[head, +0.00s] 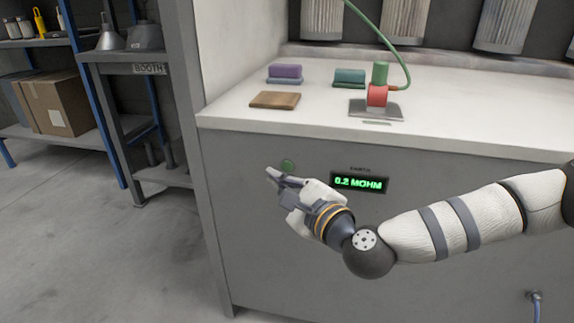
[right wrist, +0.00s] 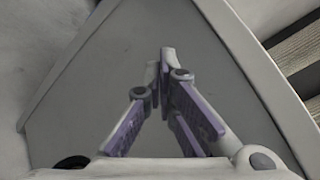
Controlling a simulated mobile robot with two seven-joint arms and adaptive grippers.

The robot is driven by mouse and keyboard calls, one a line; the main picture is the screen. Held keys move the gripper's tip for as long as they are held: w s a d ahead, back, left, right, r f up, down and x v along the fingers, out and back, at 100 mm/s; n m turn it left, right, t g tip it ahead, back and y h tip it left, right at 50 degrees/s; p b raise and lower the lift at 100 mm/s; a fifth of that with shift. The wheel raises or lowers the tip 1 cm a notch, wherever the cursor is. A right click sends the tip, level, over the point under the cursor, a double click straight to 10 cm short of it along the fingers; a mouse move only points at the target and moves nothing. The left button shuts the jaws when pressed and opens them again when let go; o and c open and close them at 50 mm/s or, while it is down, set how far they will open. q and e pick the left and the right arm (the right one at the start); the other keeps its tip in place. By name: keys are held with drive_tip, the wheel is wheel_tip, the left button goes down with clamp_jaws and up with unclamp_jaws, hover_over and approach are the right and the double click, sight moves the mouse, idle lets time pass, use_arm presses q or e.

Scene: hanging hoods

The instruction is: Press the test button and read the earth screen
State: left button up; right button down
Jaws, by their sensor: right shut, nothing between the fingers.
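The round green test button (head: 288,165) is on the grey front panel of the cabinet, below the white worktop. The earth screen (head: 360,183) is to its right, lit, and reads "0.2 MOHM" in green. My right gripper (head: 271,174) is shut and empty, its fingertips just below and left of the button in the head view. I cannot tell whether they touch the panel. The right wrist view shows the closed fingers (right wrist: 168,57) against a grey surface; the button does not show there. My left gripper is not in view.
On the worktop (head: 225,112) are a purple block (head: 285,72), a teal block (head: 349,76), a brown board (head: 274,100) and a red and green piece (head: 378,88) with a green cable on a metal plate. Shelves with a cardboard box (head: 60,103) stand left. The floor between is clear.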

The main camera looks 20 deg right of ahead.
drive_tip(key=shift+s+a+p, duration=0.15)
drive_tip(key=shift+s+a, duration=0.3)
drive_tip(key=shift+s, duration=0.2)
drive_tip(key=shift+s+a+p, duration=0.15)
drive_tip(key=shift+s+a, duration=0.25)
drive_tip(key=shift+s, duration=0.2)
